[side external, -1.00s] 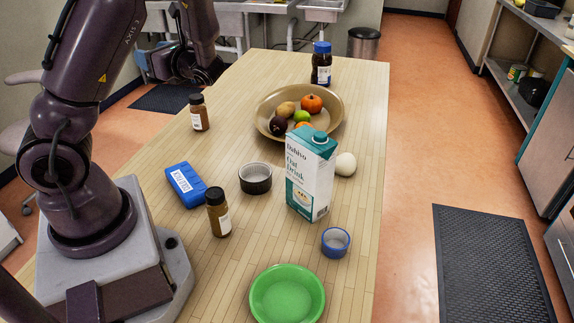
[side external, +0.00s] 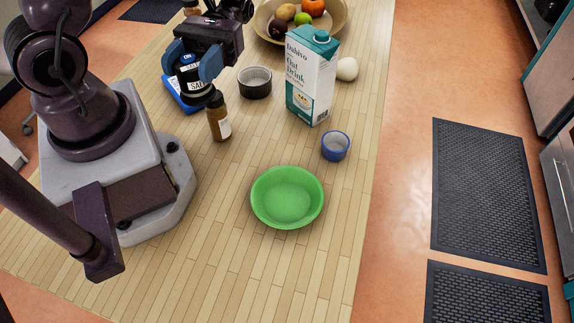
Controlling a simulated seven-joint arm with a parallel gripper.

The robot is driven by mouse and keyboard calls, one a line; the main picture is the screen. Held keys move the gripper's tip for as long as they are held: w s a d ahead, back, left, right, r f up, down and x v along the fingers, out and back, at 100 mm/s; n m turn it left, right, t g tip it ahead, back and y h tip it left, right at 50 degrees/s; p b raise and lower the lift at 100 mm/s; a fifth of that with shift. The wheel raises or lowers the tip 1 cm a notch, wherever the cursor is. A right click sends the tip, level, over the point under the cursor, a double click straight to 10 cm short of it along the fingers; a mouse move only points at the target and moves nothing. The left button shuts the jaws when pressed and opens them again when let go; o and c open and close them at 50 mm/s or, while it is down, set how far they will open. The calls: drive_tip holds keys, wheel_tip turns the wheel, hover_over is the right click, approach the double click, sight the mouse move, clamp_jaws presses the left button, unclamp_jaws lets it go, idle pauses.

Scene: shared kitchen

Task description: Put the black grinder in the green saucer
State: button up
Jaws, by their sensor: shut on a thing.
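The green saucer (side external: 287,198) lies empty on the wooden table, near the middle of the side external view. My gripper (side external: 193,74) is at the upper left, above the table, with blue fingers. It is shut on the black grinder (side external: 197,86), a dark body with a white label, partly hidden by the fingers. The grinder is to the upper left of the saucer and clear of it.
A brown bottle (side external: 218,118) stands just below the grinder in the picture. A blue box (side external: 172,92) is partly hidden behind my gripper. A dark ramekin (side external: 255,83), a carton (side external: 310,80) and a blue cup (side external: 335,146) stand farther right. Bare table surrounds the saucer.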

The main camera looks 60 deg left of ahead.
drive_tip(key=w+d+r+n+t+h, duration=0.5)
drive_tip(key=w+d+r+n+t, duration=0.5)
drive_tip(key=d+t, duration=0.3)
hover_over(291, 188)
drive_tip(key=shift+m, duration=0.4)
wheel_tip(291, 188, down, 25)
drive_tip(key=shift+r, duration=0.2)
drive_tip(key=shift+f, duration=0.4)
drive_tip(key=o, duration=1.1)
